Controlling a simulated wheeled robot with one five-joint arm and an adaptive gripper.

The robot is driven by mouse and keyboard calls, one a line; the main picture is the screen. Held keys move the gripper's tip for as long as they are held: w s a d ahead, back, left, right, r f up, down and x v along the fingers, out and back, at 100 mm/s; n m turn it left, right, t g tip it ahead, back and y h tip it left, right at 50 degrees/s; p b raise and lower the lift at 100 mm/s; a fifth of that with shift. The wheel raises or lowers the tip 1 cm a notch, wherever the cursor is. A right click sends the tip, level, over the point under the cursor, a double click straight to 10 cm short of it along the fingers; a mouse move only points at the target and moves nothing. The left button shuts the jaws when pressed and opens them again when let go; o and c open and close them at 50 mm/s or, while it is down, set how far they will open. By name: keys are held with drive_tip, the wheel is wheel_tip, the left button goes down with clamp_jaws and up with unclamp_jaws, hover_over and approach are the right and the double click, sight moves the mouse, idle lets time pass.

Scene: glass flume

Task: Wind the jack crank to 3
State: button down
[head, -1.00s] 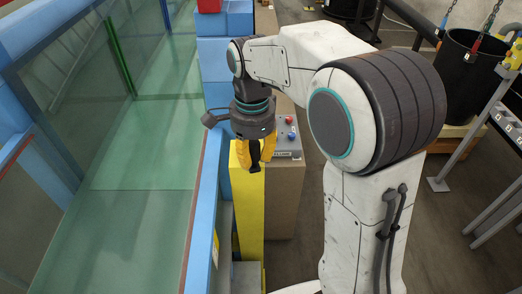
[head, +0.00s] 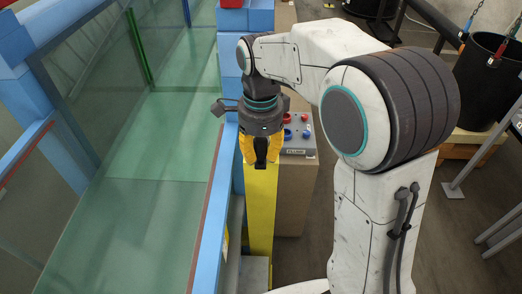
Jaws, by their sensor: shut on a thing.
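My gripper (head: 260,152) points down with its yellow fingers shut on a dark upright handle (head: 261,150), which looks like the grip of the jack crank. It stands over the top of a yellow post (head: 261,210) beside the blue flume rail. The rest of the crank and any number scale are hidden behind my gripper or too small to read.
The glass flume (head: 150,200) with its blue rail (head: 206,225) runs along the left. A grey control panel (head: 299,140) with red and blue knobs sits just right of my gripper. A black bucket (head: 488,75) and grey metal legs stand at the right.

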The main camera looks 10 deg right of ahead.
drive_tip(key=c, duration=0.9)
unclamp_jaws()
wheel_tip(320, 180, up, 12)
drive_tip(key=shift+f, duration=0.1)
idle(0.6)
